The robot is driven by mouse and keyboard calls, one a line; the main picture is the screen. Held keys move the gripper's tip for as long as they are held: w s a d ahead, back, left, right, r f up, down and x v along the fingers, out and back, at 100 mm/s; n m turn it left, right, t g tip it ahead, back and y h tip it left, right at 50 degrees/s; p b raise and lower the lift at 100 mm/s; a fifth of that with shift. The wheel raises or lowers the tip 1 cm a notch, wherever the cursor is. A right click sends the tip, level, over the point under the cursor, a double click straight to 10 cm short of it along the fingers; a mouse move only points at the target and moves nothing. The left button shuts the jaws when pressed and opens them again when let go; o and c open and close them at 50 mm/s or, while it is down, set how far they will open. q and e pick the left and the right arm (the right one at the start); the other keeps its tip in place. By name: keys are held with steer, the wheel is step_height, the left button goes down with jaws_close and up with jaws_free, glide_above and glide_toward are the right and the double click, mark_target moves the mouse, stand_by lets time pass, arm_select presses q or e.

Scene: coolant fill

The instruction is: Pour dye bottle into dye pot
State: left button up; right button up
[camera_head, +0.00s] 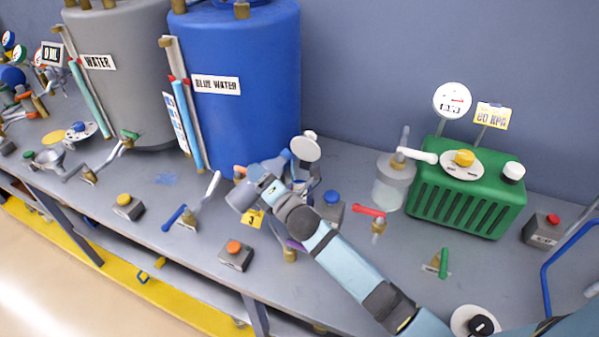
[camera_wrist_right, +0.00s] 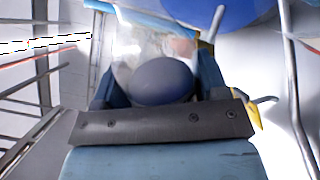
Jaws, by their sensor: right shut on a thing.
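My right gripper (camera_head: 262,180) is over the bench in front of the blue tank. It is shut on a grey-blue rounded vessel (camera_head: 240,196), which I take to be the dye bottle. The vessel looks tilted, its body to the left of the fingers. In the right wrist view its dark blue-grey round part (camera_wrist_right: 163,82) sits between the two fingers, with a clear, glassy shape beyond it. I cannot pick out the dye pot for certain; fittings under the gripper are partly hidden by my wrist. My left gripper is out of view.
The blue water tank (camera_head: 245,110) and grey water tank (camera_head: 125,105) stand behind. A glass jar (camera_head: 388,188) and green pump (camera_head: 465,200) are to the right. Levers, a red valve handle (camera_head: 368,210) and an orange button box (camera_head: 236,256) stand nearby. The bench's front edge is close.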

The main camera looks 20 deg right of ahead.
steer(key=shift+a+f+m+b, duration=0.15)
steer(key=shift+m+b, duration=0.3)
steer(key=shift+m, duration=0.25)
stand_by(1.9)
